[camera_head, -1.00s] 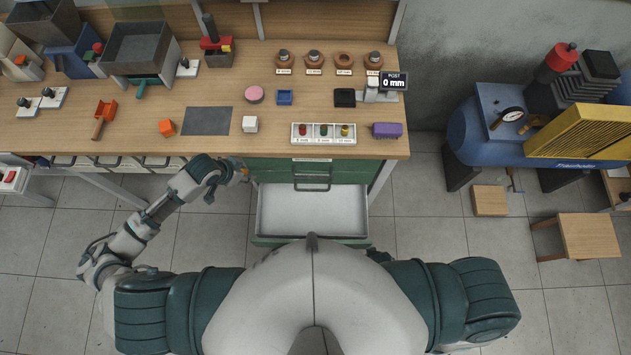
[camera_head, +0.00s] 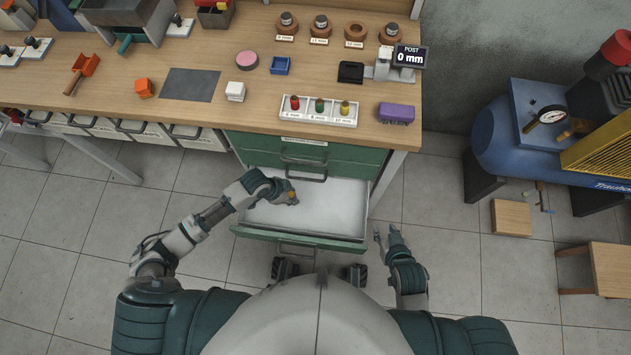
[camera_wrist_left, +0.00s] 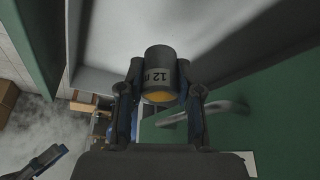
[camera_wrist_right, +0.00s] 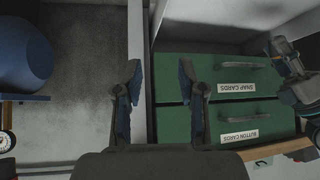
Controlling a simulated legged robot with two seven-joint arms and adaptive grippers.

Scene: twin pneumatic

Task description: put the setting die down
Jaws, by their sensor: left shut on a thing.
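The setting die (camera_wrist_left: 160,62) is a dark grey cylinder with a "12 m…" label and a yellow-orange end. My left gripper (camera_wrist_left: 160,100) is shut on it. In the head view my left gripper (camera_head: 291,198) is over the left part of the open drawer (camera_head: 335,212), and the die's orange end (camera_head: 292,195) shows small there. The drawer looks empty. My right gripper (camera_wrist_right: 160,85) is open and empty. In the head view my right gripper (camera_head: 386,232) is just right of the drawer.
Brown round stands line the bench back; one stand (camera_head: 355,32) shows no grey die. A press reading 0 mm (camera_head: 400,65), a white tray of coloured pieces (camera_head: 318,111) and a purple block (camera_head: 396,113) are nearby. Green drawer fronts (camera_head: 270,150) sit above the open drawer.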

